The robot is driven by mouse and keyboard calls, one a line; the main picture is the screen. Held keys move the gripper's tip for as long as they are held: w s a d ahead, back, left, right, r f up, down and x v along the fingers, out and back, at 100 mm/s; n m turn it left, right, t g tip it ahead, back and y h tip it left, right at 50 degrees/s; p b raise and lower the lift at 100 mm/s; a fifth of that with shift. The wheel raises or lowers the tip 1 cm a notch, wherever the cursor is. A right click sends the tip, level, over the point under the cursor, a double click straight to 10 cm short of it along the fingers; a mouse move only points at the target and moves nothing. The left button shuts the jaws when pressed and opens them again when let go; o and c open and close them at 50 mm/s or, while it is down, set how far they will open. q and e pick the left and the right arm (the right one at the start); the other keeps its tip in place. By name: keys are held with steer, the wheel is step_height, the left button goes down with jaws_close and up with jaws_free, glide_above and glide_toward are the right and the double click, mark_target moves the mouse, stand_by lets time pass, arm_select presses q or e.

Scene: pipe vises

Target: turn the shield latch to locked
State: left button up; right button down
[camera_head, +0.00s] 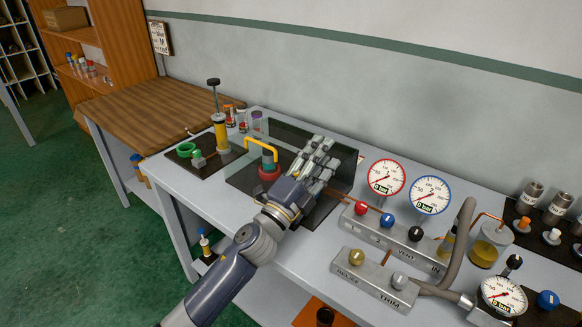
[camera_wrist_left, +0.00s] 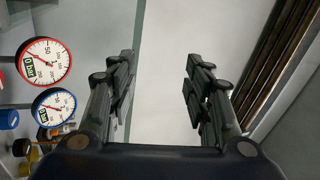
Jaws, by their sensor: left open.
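My left gripper (camera_head: 321,147) is open and empty, held over the dark, see-through shield (camera_head: 287,134) on the grey bench. It hides part of the shield and the area around it. I cannot pick out the shield latch; it may be behind my gripper. In the left wrist view my gripper (camera_wrist_left: 160,68) shows two spread fingers with only a pale surface between them. My right gripper is not in view.
A red-rimmed gauge (camera_head: 386,177) and a blue-rimmed gauge (camera_head: 430,195) stand right of my gripper, above a valve block (camera_head: 395,230) with coloured knobs. A yellow hand pump (camera_head: 220,130) is at the left. A lower block (camera_head: 372,280) sits at the bench front.

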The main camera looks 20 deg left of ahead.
arm_select(q)
steer(key=w+d+r+m+g+h, duration=0.1)
steer(key=d+r+m+g+h, duration=0.1)
steer(key=d+m+g+h, duration=0.65)
steer(key=d+r+m+g, duration=0.2)
steer(key=m+g, duration=0.3)
steer(key=m, duration=0.9)
steer(key=w+a+f+m+g+y, duration=0.15)
steer(key=a+m+g+y, duration=0.3)
steer(key=a+y, duration=1.3)
steer(key=f+h+p, duration=0.1)
steer(key=f, duration=0.2)
steer(key=w+a+f+h+p, duration=0.1)
steer(key=f+h, duration=0.1)
steer(key=f, duration=0.2)
steer(key=w+f+h+p, duration=0.1)
steer(key=f+h, duration=0.1)
steer(key=f, duration=0.1)
steer(key=shift+a+f, duration=0.15)
steer(key=shift+a, duration=0.1)
steer(key=shift+s, duration=0.1)
steer(key=shift+c, duration=0.2)
steer(key=c, duration=1)
